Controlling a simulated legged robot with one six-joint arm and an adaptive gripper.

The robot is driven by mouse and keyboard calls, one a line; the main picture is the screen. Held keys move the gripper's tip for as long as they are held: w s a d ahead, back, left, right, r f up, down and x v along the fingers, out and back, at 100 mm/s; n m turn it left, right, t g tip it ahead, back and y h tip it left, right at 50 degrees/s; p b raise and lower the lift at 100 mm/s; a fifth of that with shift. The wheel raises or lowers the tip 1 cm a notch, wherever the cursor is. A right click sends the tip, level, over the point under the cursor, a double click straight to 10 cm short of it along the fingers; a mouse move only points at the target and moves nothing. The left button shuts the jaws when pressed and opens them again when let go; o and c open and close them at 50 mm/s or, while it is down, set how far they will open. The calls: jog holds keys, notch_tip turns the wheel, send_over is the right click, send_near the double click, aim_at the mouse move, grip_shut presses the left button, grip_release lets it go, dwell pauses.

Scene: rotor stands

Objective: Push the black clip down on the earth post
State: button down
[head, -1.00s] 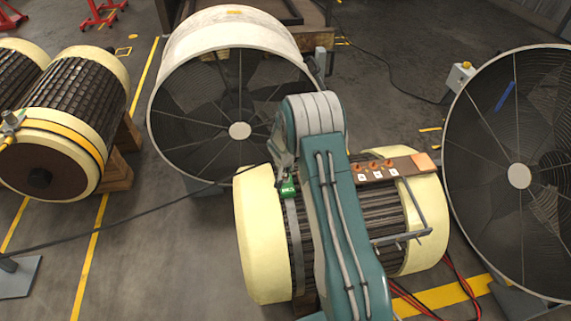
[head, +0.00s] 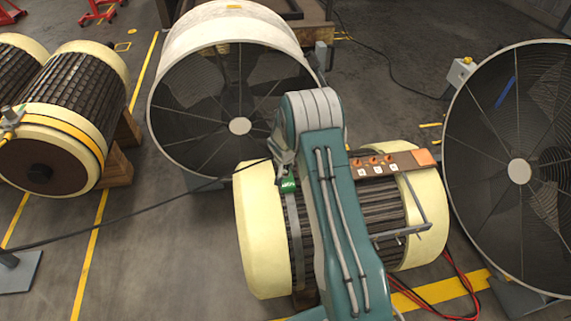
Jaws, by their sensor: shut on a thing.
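My gripper (head: 284,168) shows only in part beside my teal arm, just above a green tag (head: 288,186) on the left part of the near rotor. It is shut at the end of a black cable (head: 150,208). The black clip at that cable's end is too small and too covered by the gripper to make out. The earth post is also not clearly visible; the green tag sits at the top of a grey strap (head: 295,235) around the rotor. I cannot tell whether clip and post touch.
The near rotor (head: 262,240) has cream end bands and a terminal board (head: 405,162) to the right of my arm. Large fans stand behind (head: 240,125) and at right (head: 518,172). Other rotors (head: 70,110) rest at left.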

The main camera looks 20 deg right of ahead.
jog(key=shift+f, duration=0.2)
jog(key=shift+c, duration=1.5)
grip_release()
jog(key=s+a+r+n, duration=0.1)
jog(key=s+a+r, duration=0.2)
jog(key=s+r, duration=0.55)
jog(key=s+a+r+n, duration=0.1)
jog(key=s+a+r, duration=0.15)
jog(key=r, duration=1.05)
jog(key=s+a+r, duration=0.2)
jog(key=s+r, duration=0.5)
jog(key=r, duration=0.3)
jog(key=s+a+r+n+y, duration=0.1)
jog(key=s+a+r+n, duration=0.1)
jog(key=s, duration=0.8)
jog(key=s+a+r+n+t+y, duration=0.1)
jog(key=s+a+r+n, duration=0.1)
jog(key=s, duration=0.8)
jog(key=shift+s+a+r+t, duration=0.15)
jog(key=shift+a+r+t, duration=0.15)
jog(key=shift+a+r, duration=0.55)
